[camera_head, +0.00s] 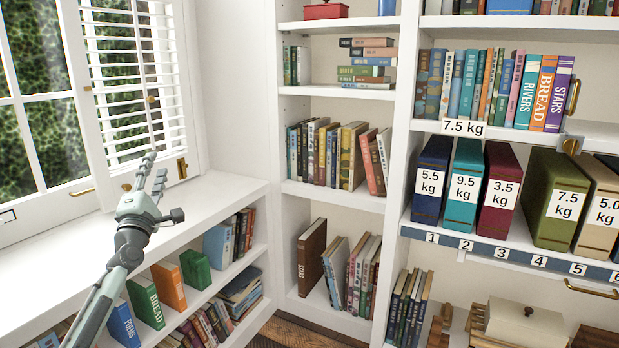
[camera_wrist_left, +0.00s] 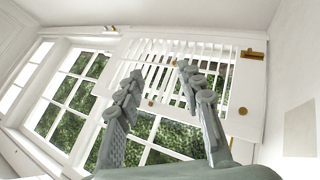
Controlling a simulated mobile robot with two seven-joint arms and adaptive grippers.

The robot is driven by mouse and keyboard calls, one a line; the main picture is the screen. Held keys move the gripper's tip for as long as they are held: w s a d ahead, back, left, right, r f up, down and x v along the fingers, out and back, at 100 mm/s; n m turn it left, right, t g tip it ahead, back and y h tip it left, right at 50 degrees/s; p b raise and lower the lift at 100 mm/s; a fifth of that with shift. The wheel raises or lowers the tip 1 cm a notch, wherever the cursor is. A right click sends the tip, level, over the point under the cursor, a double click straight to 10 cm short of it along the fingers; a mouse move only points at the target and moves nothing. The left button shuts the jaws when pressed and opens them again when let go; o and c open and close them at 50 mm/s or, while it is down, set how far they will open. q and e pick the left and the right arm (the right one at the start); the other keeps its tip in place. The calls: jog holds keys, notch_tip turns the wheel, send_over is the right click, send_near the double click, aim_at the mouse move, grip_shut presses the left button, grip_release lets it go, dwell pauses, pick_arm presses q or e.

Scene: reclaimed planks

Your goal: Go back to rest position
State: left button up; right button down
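My left gripper (camera_head: 150,172) is raised over the low white shelf unit (camera_head: 215,193) under the window, in front of the shutter. In the left wrist view the gripper (camera_wrist_left: 158,75) has its two fingers spread apart with nothing between them. Behind the fingers are the white slatted shutter (camera_wrist_left: 165,62) and the window. My right gripper is in neither view.
A bookcase with binders (camera_head: 432,180) marked in kilograms stands on the right, above a strip of numbered labels (camera_head: 498,252). Books (camera_head: 335,155) fill the middle shelves. The window sill top is clear. Wooden floor (camera_head: 300,330) shows at the bottom.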

pick_arm(q)
jog(key=w+d+f+m+g+h, duration=0.1)
jog(key=d+f+m+g+h, duration=0.15)
jog(key=f+m, duration=0.45)
jog(key=w+d+f+m+g+h, duration=0.1)
jog(key=d+f+m+g+h, duration=0.2)
jog(key=f+m, duration=0.35)
jog(key=s+a+f+m+g+y, duration=0.8)
jog(key=a+f+g, duration=0.25)
jog(key=f, duration=0.35)
jog(key=s+d+f+h, duration=0.1)
jog(key=s+d+f, duration=0.2)
jog(key=s+f, duration=0.35)
jog(key=s+d+f+m+g+h, duration=0.1)
jog(key=s+d+f, duration=0.2)
jog(key=s+f, duration=0.35)
jog(key=s+d+f+h, duration=0.1)
jog(key=s+d+f, duration=0.2)
jog(key=s+f, duration=0.4)
jog(key=s+d+f+g, duration=0.1)
jog(key=s+d+f, duration=0.1)
jog(key=s, duration=0.9)
jog(key=s+d+f+g+h, duration=0.1)
jog(key=s+d+f, duration=0.2)
jog(key=s, duration=0.8)
jog(key=shift+g, duration=0.4)
jog(key=shift+s+m, duration=0.1)
jog(key=shift+m, duration=0.15)
